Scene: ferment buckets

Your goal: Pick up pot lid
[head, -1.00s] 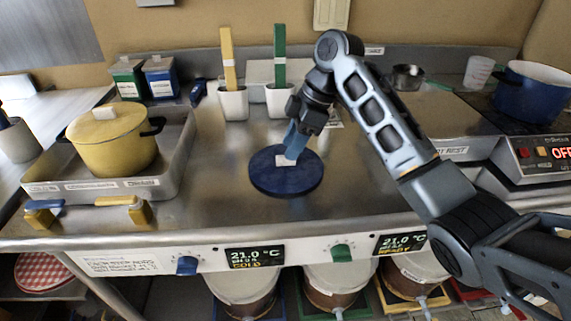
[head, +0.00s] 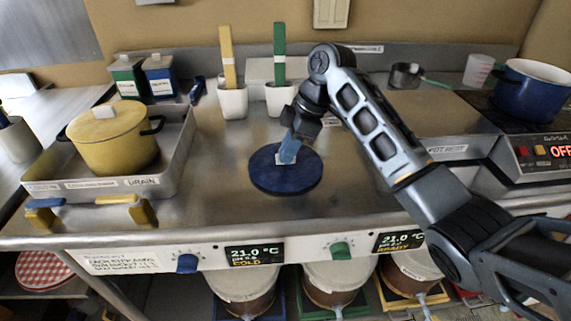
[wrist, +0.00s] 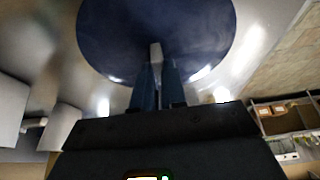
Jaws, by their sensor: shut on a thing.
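The pot lid (head: 272,178) is a round dark blue disc with a small pale knob at its middle, on or just over the steel counter in the head view; I cannot tell whether it touches. My gripper (head: 287,153) reaches down to it from the right and is shut on the knob. In the wrist view, the two blue fingers of my gripper (wrist: 157,82) are close together on the pale knob, with the dark blue lid (wrist: 155,25) filling the top. The fingers hide part of the knob.
A yellow lidded pot (head: 112,140) stands in a drain tray (head: 105,187) at left. White holders (head: 233,102) with yellow and green paddles stand behind the lid. A blue pot (head: 535,92) sits on a hob at far right. The counter around the lid is clear.

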